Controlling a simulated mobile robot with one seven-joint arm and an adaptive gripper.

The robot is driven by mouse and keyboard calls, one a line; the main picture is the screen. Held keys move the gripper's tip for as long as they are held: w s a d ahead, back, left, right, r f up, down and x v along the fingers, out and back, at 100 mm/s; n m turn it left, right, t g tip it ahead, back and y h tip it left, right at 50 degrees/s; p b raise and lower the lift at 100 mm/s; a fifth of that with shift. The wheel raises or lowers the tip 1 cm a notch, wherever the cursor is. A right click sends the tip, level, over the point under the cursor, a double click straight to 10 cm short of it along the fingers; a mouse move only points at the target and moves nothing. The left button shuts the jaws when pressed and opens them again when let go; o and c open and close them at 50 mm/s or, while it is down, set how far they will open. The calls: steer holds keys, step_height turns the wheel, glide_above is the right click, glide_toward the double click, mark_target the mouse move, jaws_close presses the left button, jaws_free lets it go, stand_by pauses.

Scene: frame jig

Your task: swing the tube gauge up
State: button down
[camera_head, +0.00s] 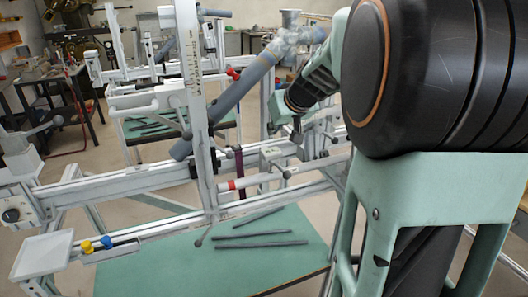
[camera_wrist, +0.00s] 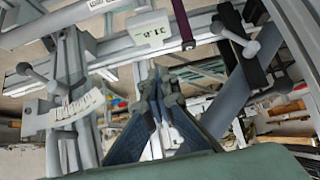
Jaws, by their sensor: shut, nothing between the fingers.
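A grey tube (camera_head: 240,90), which I take for the tube gauge, slants across the white frame jig in the head view. Its lower end is left of the white scaled upright (camera_head: 191,62), and its upper end meets a grey joint fitting at the top. I cannot tell for sure which part is the gauge's hinge. A thick grey tube (camera_wrist: 228,100) also shows right of my gripper in the wrist view. My gripper (camera_wrist: 158,88) is shut and empty, its fingertips near the jig's rails. In the head view my gripper (camera_head: 297,136) is small and partly hidden behind the jig parts.
White horizontal rails (camera_head: 110,184) run across the jig, with clamp levers and a red-banded rod (camera_head: 238,184). A curved scale plate (camera_wrist: 75,108) shows in the wrist view. A green table (camera_head: 180,262) with dark rods (camera_head: 262,245) lies below. A white tray (camera_head: 43,254) is at lower left.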

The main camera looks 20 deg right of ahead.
steer(key=shift+r, duration=0.1)
steer(key=shift+w+r+p, duration=0.25)
steer(key=shift+w+p, duration=0.1)
steer(key=shift+w, duration=0.2)
steer(key=shift+w+r+p, duration=0.25)
steer(key=shift+w+p, duration=0.05)
steer(key=shift+w, duration=0.2)
steer(key=shift+w+r, duration=0.15)
steer(key=shift+w, duration=0.2)
steer(key=shift+w+r+p, duration=0.2)
steer(key=shift+w+p, duration=0.35)
steer(key=shift+w, duration=0.2)
steer(key=shift+w, duration=0.1)
steer(key=shift+w+a+r+p, duration=0.15)
steer(key=shift+w+p, duration=0.35)
steer(key=shift+w, duration=0.6)
